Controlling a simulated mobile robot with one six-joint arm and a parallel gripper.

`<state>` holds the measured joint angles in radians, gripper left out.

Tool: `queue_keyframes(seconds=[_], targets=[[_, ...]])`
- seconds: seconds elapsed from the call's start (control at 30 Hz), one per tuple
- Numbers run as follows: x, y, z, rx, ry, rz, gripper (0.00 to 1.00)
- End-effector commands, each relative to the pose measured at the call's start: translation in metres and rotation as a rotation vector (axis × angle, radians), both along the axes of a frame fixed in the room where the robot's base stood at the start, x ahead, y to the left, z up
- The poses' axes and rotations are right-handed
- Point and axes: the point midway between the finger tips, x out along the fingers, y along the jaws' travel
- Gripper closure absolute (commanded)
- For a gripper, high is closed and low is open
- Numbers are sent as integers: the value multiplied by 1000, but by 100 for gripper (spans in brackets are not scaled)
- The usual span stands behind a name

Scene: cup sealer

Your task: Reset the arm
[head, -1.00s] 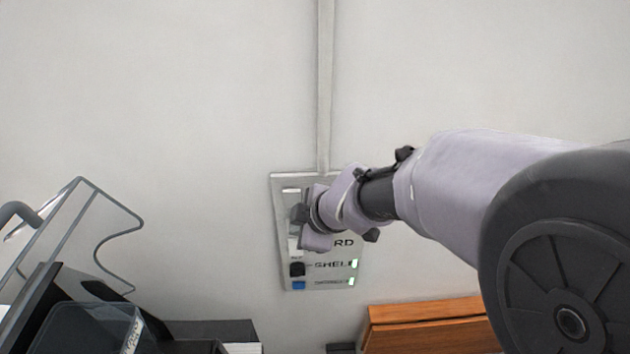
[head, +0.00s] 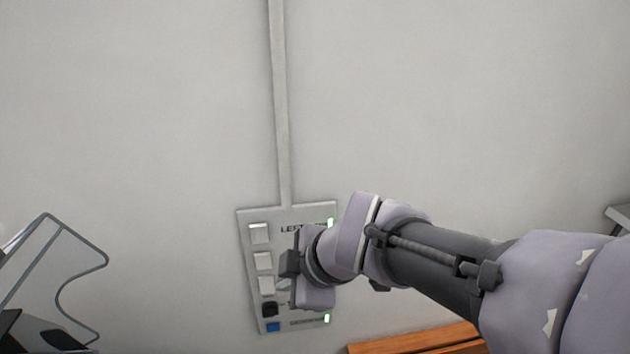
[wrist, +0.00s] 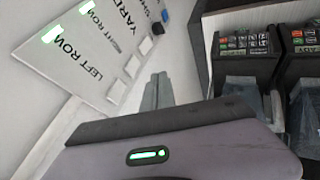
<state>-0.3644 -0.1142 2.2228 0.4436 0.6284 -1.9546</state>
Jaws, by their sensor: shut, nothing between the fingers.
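My gripper (head: 286,268) is in front of the grey switch panel (head: 266,214) on the wall in the head view and covers part of its labels. In the wrist view the two grey fingers of my gripper (wrist: 158,92) lie together, shut and empty. I cannot tell whether the fingertips touch the panel.
In the wrist view, dark machines with coloured keypads (wrist: 244,42) stand to the right. In the head view, a clear wire-edged guard (head: 50,265) is at lower left and a wooden box (head: 420,341) is at the bottom. The wall above the panel is bare apart from a conduit (head: 279,110).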

Motion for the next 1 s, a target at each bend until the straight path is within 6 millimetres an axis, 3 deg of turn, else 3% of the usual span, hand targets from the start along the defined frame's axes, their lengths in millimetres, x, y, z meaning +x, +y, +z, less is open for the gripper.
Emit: queue_keyframes(seconds=[0.27,0.37,0.47,0.7,0.8,0.9,1.0], targets=[[0,0,0,1,2,-1,100],[-4,-9,-19,23,29,-64,100],[-18,-36,-72,99,121,-283,100],[-76,-117,-223,388,408,-1058,100],[-100,-143,-278,517,493,-1362,100],[-118,-162,-317,626,547,-1594,100],[-129,-171,-335,696,577,-1733,100]])
